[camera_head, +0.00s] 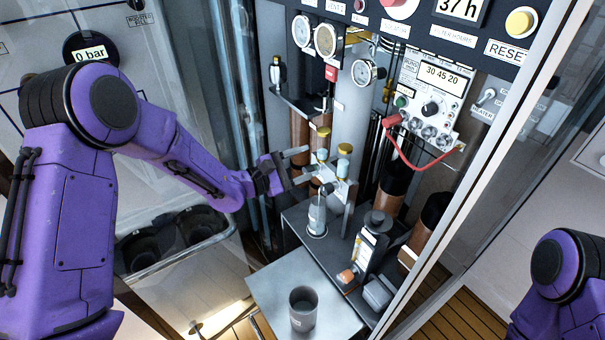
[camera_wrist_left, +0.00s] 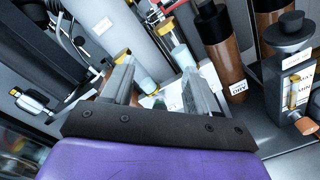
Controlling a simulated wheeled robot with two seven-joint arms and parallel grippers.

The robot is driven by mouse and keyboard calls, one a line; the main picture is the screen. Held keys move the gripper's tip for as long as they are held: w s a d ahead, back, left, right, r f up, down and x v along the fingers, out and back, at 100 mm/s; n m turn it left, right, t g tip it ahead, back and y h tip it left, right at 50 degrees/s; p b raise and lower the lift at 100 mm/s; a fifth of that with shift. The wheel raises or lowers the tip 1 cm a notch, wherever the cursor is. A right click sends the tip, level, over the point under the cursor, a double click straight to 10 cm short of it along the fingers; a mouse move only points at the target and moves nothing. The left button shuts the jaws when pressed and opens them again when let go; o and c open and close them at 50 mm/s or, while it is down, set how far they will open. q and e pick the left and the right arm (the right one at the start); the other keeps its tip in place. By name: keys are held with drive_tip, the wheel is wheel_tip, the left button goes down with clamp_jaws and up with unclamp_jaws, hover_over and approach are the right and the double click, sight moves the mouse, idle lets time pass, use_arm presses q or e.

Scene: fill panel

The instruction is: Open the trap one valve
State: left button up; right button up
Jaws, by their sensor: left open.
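Two small valves with yellow caps and whitish bodies stand on a metal bracket in the head view: a left one (camera_head: 323,142) and a right one (camera_head: 344,160). I cannot read which is trap one. My left gripper (camera_head: 302,163) is just left of them, its open fingers pointing toward them. In the left wrist view, the open fingers (camera_wrist_left: 157,78) show with one yellow-capped valve (camera_wrist_left: 182,56) beyond the gap, near the right finger. Some yellow of another valve shows behind the left finger. I see no clear contact. My right gripper is out of view.
Below the valves stands a clear bottle (camera_head: 317,215) on a dark shelf. A grey cup (camera_head: 303,308) stands on a pale platform in front. Gauges (camera_head: 325,40), a red cable (camera_head: 413,160) and brown cylinders (camera_head: 395,185) crowd the panel. A glass door frame (camera_head: 480,160) is at right.

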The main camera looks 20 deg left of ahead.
use_arm(q)
drive_tip(key=s+d+r, duration=0.2)
drive_tip(key=s, duration=0.4)
drive_tip(key=shift+s+r, duration=0.15)
drive_tip(key=shift+r, duration=0.25)
drive_tip(key=shift+a, duration=0.1)
